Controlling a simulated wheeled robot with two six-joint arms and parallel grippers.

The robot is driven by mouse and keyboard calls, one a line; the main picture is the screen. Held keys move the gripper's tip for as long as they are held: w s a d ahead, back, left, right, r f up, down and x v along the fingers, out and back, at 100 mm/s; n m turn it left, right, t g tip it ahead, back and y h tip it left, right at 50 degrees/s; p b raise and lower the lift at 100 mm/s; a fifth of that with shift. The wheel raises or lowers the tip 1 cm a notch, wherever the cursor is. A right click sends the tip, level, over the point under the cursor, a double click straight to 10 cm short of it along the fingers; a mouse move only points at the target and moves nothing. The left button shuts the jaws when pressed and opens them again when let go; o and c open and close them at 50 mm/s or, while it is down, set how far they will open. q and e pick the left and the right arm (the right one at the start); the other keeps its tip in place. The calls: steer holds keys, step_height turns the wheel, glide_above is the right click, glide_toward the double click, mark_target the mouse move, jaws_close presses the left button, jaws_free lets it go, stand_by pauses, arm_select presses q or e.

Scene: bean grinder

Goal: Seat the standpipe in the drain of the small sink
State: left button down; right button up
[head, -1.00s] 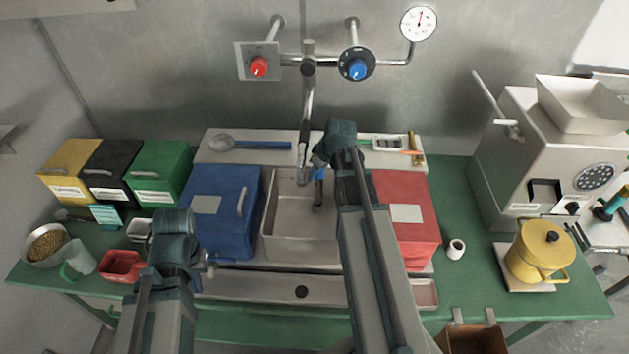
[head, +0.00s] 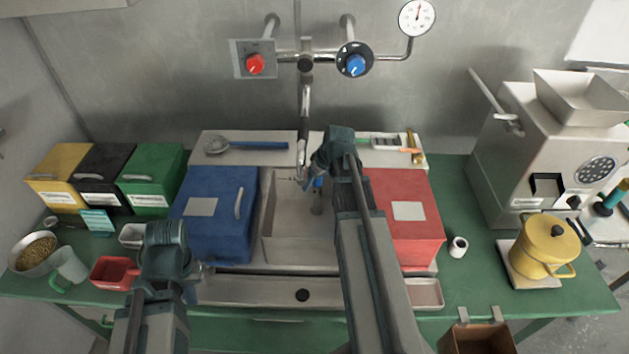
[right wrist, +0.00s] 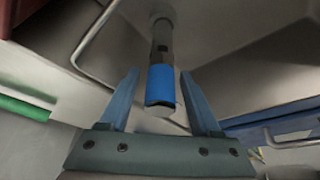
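The standpipe (head: 317,203), a grey pipe with a blue band, stands roughly upright in the small sink (head: 267,228). In the right wrist view the standpipe (right wrist: 161,85) lies between the two blue fingers of my right gripper (right wrist: 160,78), with a gap on each side. My right gripper (head: 313,181) is open above the sink and does not hold the pipe. The pipe's lower end meets a round pale area on the sink floor; how deep it sits in the drain I cannot tell. My left gripper (head: 205,271) is in front of the blue box, its fingers too small to read.
The blue box (head: 208,235) stands left of the sink and the red box (head: 412,235) right of it. The faucet (head: 303,130) hangs behind the sink. A white cup (head: 458,247) stands on the green table.

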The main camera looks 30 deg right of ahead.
steer(key=shift+r, duration=0.1)
steer(key=p+v, duration=1.1)
steer(key=v, duration=0.1)
steer(key=shift+s, duration=0.15)
stand_by(0.5)
